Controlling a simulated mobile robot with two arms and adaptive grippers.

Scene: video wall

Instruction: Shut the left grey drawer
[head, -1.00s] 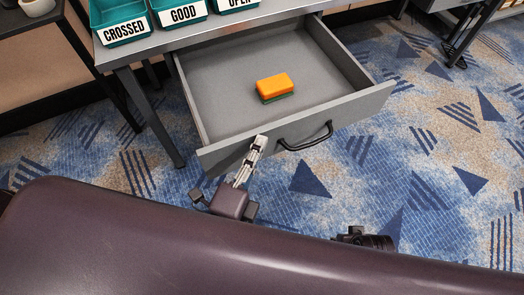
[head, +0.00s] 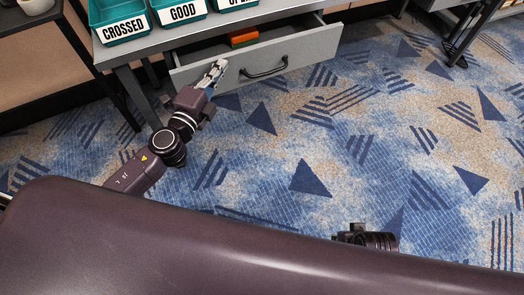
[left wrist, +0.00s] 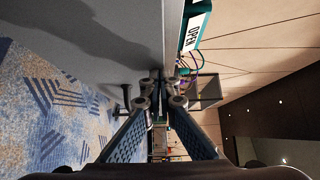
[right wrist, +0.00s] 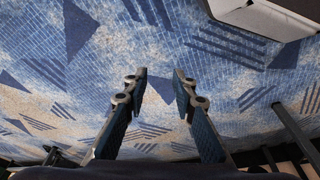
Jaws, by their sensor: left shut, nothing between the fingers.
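The grey drawer (head: 225,61) under the table stands slightly open in the head view, with a black handle (head: 265,69) on its front. An orange and green sponge (head: 244,39) lies inside, partly hidden by the drawer front. My left gripper (head: 217,67) is shut and empty, with its fingertips at the drawer front, left of the handle. The left wrist view shows its fingertips (left wrist: 160,77) together near the grey front panel (left wrist: 100,30). I cannot tell if they touch it. My right gripper (right wrist: 158,72) is open and empty above the carpet in the right wrist view.
Teal bins labelled CROSSED (head: 120,25) and GOOD (head: 180,10) stand on the table top (head: 160,46) above the drawer. A table leg (head: 140,100) stands left of my left gripper. Patterned carpet (head: 330,130) lies clear to the right.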

